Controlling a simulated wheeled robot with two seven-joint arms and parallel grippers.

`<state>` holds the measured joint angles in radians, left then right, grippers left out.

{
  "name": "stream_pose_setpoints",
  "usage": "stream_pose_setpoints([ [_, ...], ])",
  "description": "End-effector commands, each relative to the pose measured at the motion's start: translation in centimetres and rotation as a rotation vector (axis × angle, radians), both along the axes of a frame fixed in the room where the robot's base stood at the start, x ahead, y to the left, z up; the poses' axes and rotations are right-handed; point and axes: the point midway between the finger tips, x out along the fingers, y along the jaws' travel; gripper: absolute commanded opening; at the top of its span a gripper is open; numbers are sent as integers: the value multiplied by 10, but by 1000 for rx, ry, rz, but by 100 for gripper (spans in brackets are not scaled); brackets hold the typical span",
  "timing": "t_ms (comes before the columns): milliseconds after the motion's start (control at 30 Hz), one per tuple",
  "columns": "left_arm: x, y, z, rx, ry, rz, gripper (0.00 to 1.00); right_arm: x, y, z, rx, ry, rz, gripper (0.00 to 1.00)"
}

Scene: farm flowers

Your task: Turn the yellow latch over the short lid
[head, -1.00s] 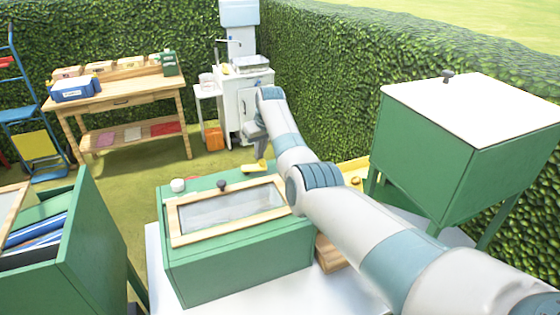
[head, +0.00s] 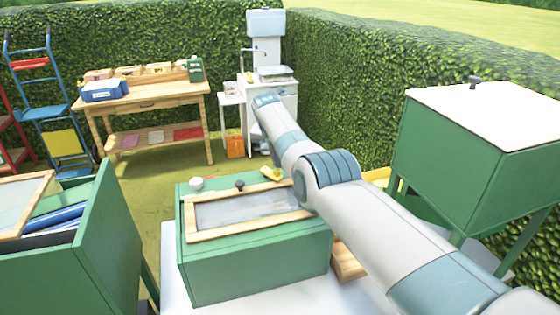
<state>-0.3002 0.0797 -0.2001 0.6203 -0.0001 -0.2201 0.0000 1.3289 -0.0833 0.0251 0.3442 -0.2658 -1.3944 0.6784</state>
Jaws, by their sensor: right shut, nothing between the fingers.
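The green box (head: 255,268) stands on a white table, its windowed lid (head: 248,225) with wooden frame and dark knob (head: 239,185) lying shut. The small yellow latch (head: 271,173) sits at the lid's far edge, right of the knob. It lies at a slant, its near end by the lid frame; I cannot tell whether it overlaps the lid. My right gripper (head: 276,158) is shut and empty, close to the latch and mostly hidden behind my right arm. The arm also covers the box's far right corner. My left gripper is out of view.
A white round piece (head: 196,183) sits at the box's far left. An open green box (head: 120,235) stands at left. A tall green box with white top (head: 480,120) stands at right. A wooden workbench (head: 140,100) and white sink (head: 272,90) stand behind.

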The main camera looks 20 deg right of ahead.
Motion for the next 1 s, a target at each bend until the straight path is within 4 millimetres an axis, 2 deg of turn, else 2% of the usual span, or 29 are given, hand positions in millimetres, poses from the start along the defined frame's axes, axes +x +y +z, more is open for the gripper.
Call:
stream_pose_setpoints([
  [500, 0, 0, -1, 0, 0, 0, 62, -4, 3, 0, -1, 1, -112, 0],
  [1000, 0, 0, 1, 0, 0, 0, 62, -7, 7, -1, 0, 1, -109, 0],
])
